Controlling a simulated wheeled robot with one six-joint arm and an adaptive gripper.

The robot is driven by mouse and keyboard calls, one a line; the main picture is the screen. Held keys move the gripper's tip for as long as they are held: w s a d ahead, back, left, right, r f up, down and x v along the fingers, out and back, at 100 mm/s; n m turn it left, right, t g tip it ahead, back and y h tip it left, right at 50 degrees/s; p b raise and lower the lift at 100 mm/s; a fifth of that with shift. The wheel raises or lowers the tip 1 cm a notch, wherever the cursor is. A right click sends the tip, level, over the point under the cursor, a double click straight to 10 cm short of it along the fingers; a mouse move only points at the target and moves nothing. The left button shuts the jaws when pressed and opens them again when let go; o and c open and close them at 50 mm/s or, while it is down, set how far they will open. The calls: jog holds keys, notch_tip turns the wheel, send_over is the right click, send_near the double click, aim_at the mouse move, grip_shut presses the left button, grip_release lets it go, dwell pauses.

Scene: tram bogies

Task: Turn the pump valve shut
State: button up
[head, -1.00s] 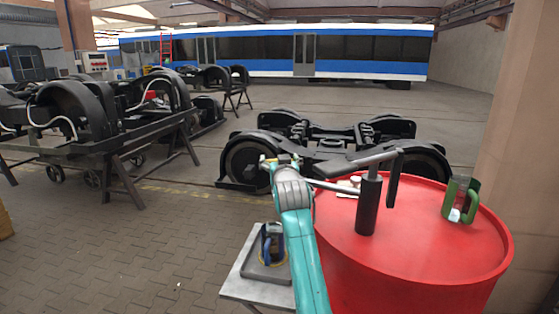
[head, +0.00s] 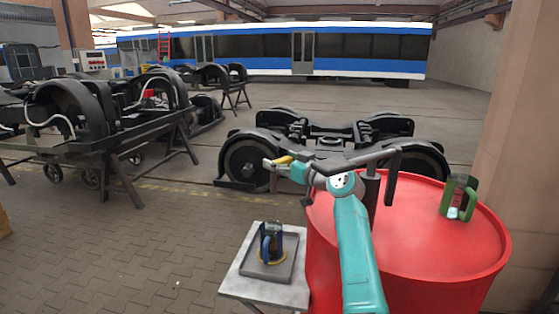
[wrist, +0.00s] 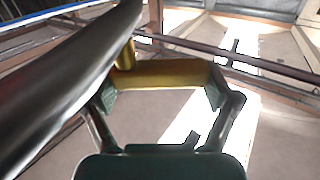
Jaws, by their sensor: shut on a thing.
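The pump valve has a yellow handle (head: 283,159) near the outer end of the pump's spout pipe (head: 343,162). In the wrist view the handle (wrist: 160,73) is a yellow bar lying crosswise between my gripper's finger pads, on a short yellow stem beside the dark pipe (wrist: 60,85). My gripper (wrist: 160,92) is shut on the handle's two ends. In the head view my teal arm reaches up to the spout and partly hides the black pump body (head: 371,190), which stands on the red drum (head: 430,240).
A green jug (head: 460,197) stands on the drum's right side. A small grey table (head: 240,287) left of the drum bears a tray with a blue-handled jug (head: 270,243). Black bogies (head: 330,155) stand behind. The paved floor at front left is clear.

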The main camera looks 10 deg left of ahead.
jog(key=shift+d+n+g+y, duration=0.1)
jog(key=shift+n+g+y, duration=0.45)
jog(key=shift+g, duration=0.25)
jog(key=o, duration=1.4)
jog(key=shift+o, duration=0.2)
jog(key=v, duration=1.2)
jog(key=shift+s, duration=0.15)
